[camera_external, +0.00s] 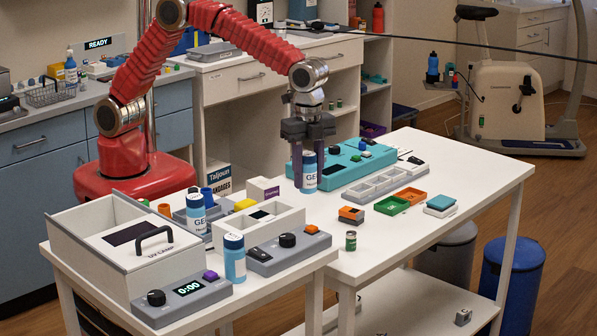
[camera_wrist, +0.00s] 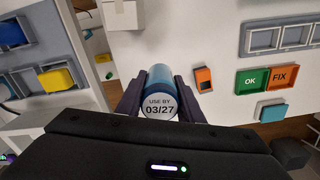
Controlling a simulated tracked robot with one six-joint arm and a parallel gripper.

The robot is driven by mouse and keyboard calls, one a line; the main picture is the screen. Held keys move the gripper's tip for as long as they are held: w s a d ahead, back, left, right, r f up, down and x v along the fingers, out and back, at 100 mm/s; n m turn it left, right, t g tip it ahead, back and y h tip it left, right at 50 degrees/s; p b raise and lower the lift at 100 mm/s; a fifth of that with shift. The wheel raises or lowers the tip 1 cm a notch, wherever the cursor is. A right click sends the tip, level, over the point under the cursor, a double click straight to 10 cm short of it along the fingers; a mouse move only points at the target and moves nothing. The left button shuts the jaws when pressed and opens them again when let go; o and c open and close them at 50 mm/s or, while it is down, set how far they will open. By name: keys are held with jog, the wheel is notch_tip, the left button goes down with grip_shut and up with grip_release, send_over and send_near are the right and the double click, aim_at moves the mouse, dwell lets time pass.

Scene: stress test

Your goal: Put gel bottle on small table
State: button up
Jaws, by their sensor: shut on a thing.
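A gel bottle (camera_external: 309,172) with a blue cap and white label is upright between my gripper's fingers. My gripper (camera_external: 310,160) points down and is shut on it. In the wrist view the bottle (camera_wrist: 160,82) sits between the dark fingers, its round end reading "USE BY 03/27". The bottle is over the left part of the right-hand white table (camera_external: 400,240); I cannot tell if its base touches the top. Two similar gel bottles stand on the left-hand white table (camera_external: 275,285): one (camera_external: 196,214) farther back, one (camera_external: 234,260) near the front.
The right-hand table holds a teal device (camera_external: 350,168), grey tray (camera_external: 383,187), orange-black block (camera_external: 351,215), green tray (camera_external: 391,206), orange tray (camera_external: 411,196) and small can (camera_external: 351,241). A lidded case (camera_external: 115,245) crowds the left-hand table. The right-hand table's near middle is clear.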

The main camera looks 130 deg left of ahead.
jog(key=shift+s+r+n, duration=0.15)
jog(key=shift+s+n, duration=0.1)
jog(key=shift+n, duration=0.05)
jog(key=w+d+r, duration=0.3)
jog(key=d+r, duration=0.9)
jog(key=d, duration=0.4)
jog(key=shift+d+r, duration=0.25)
jog(key=shift+r, duration=0.15)
